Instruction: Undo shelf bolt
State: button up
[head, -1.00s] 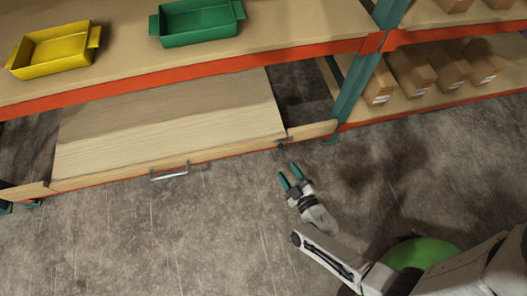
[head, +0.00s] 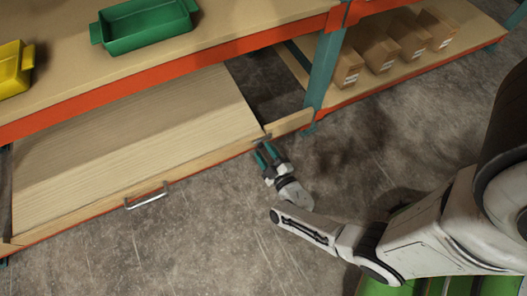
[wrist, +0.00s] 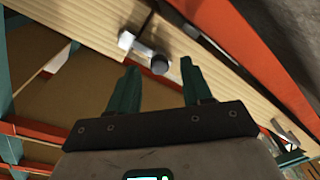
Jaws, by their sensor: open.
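The shelf bolt (wrist: 145,50) is a small silver fitting with a dark round knob (wrist: 160,64), mounted across the gap between two wooden front boards. In the head view the bolt (head: 262,137) is a small dark fitting at the right end of the pull-out shelf (head: 130,135). My gripper (head: 266,153) is close in front of it. In the wrist view my gripper (wrist: 158,70) is open, with its green fingers either side of the knob's line. The knob shows just beyond the fingertips; whether anything touches is unclear.
A silver handle (head: 146,195) sits on the shelf's front board. An orange beam (head: 170,92) runs above it, with a green tray (head: 145,25) and a yellow tray (head: 12,68) on the upper shelf. A teal post (head: 325,65) stands right of the bolt. The floor in front is clear.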

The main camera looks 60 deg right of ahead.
jog(key=shift+w+d, duration=0.3)
jog(key=shift+w, duration=0.25)
jog(key=shift+c, duration=0.4)
grip_shut()
